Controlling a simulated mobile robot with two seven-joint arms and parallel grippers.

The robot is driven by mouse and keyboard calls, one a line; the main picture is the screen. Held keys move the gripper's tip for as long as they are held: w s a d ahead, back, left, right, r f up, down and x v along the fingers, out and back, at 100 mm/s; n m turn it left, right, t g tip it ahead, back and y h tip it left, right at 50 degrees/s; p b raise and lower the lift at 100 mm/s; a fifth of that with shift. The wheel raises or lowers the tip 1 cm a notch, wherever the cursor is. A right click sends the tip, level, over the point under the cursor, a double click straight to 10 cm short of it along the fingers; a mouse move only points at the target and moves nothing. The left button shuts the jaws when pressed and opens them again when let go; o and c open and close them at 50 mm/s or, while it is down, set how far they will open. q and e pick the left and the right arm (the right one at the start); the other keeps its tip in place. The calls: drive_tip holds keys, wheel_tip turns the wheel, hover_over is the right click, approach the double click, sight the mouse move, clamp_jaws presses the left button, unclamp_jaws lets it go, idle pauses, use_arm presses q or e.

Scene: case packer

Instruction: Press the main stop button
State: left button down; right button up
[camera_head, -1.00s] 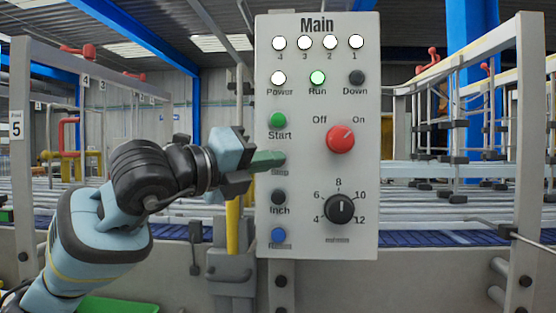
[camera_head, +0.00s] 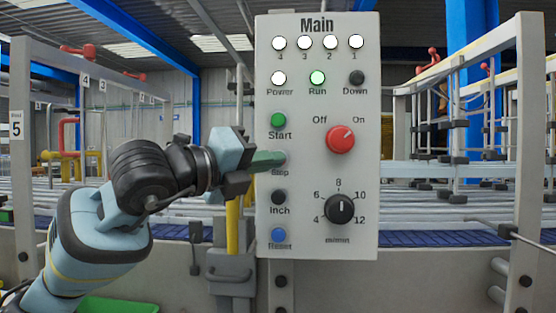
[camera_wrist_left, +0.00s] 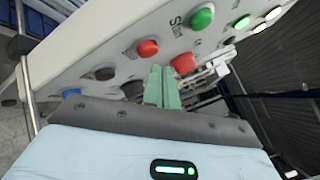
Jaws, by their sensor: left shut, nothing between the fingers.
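The grey Main control panel (camera_head: 318,215) stands upright in front of me, with a green Start button, a black Inch button and a blue Reset button on its left side. My left gripper (camera_head: 268,161) is shut and empty, its green fingers pointing at the Stop position and mostly hiding that button in the head view. In the left wrist view, the red Stop button (camera_wrist_left: 148,47) shows just beyond the fingertips of the left gripper (camera_wrist_left: 162,84). I cannot tell whether they touch. The Run lamp (camera_head: 317,78) is lit green. My right gripper is not in view.
A red Off/On selector (camera_head: 340,139) and a black speed dial (camera_head: 339,209) sit on the panel's right half. A yellow post (camera_head: 232,227) stands close beside the panel, under my gripper. Conveyor rollers and frames lie behind.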

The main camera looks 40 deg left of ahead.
use_arm(q)
drive_tip(key=shift+w+a, duration=0.1)
drive_tip(key=shift+w, duration=0.05)
idle(0.4)
drive_tip(key=shift+w+a, duration=0.15)
drive_tip(key=shift+w, duration=0.1)
drive_tip(key=shift+w+a, duration=0.25)
drive_tip(key=shift+w, duration=0.15)
idle(1.1)
drive_tip(key=shift+s+d, duration=0.45)
drive_tip(key=shift+s, duration=0.3)
drive_tip(key=shift+s+d, duration=0.1)
drive_tip(key=shift+s+d, duration=0.4)
drive_tip(key=shift+s, duration=0.3)
drive_tip(key=shift+s+d, duration=0.45)
drive_tip(key=shift+s, duration=0.2)
drive_tip(key=shift+s+d, duration=0.4)
drive_tip(key=shift+s, duration=0.3)
